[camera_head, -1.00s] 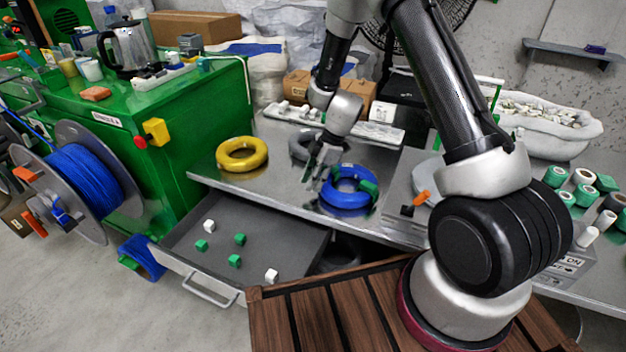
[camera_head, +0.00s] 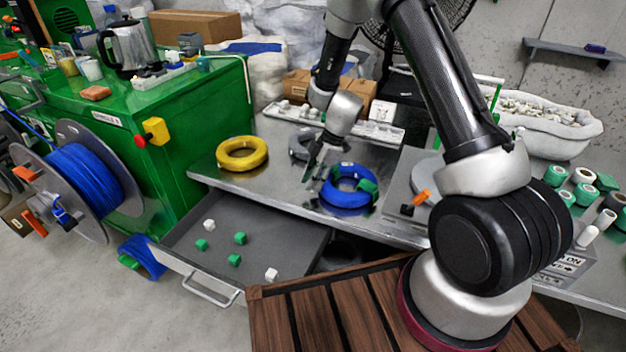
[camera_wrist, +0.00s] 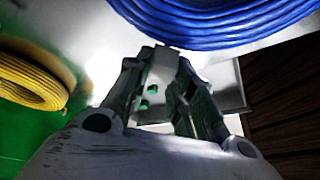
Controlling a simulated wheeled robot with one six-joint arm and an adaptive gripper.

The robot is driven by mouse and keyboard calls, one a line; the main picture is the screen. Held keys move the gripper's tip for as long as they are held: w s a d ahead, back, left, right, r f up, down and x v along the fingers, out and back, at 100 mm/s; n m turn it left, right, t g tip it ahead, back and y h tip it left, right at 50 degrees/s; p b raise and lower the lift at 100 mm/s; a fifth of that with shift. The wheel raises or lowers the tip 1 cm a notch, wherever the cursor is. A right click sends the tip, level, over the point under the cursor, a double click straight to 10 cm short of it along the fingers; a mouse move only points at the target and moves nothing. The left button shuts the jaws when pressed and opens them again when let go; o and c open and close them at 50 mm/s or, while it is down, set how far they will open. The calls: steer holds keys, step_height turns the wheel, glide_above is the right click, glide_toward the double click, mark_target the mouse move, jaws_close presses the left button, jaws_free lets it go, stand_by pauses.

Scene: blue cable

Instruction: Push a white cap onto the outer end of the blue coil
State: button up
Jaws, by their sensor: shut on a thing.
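The blue coil (camera_head: 346,199) lies on the metal bench, with a green piece (camera_head: 368,186) on its right side. It also fills the top of the wrist view (camera_wrist: 220,22). My gripper (camera_head: 315,168) is just left of and above the coil, its fingers pointing down. In the wrist view my gripper (camera_wrist: 165,65) is shut on a pale piece, which looks like a white cap (camera_wrist: 160,62); it is dim and partly hidden by the fingers. Two white caps (camera_head: 209,225) (camera_head: 271,274) lie in the open drawer. The coil's outer end cannot be made out.
The drawer (camera_head: 290,225) also holds several green caps (camera_head: 240,238). A yellow coil (camera_head: 242,154) lies left on the bench, and a grey coil (camera_head: 299,147) sits behind my gripper. A grey machine with an orange lever (camera_head: 421,197) stands right of the blue coil.

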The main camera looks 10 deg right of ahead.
steer(key=o, duration=0.4)
steer(key=shift+o, duration=0.5)
steer(key=o, duration=0.5)
steer(key=shift+r, duration=3.5)
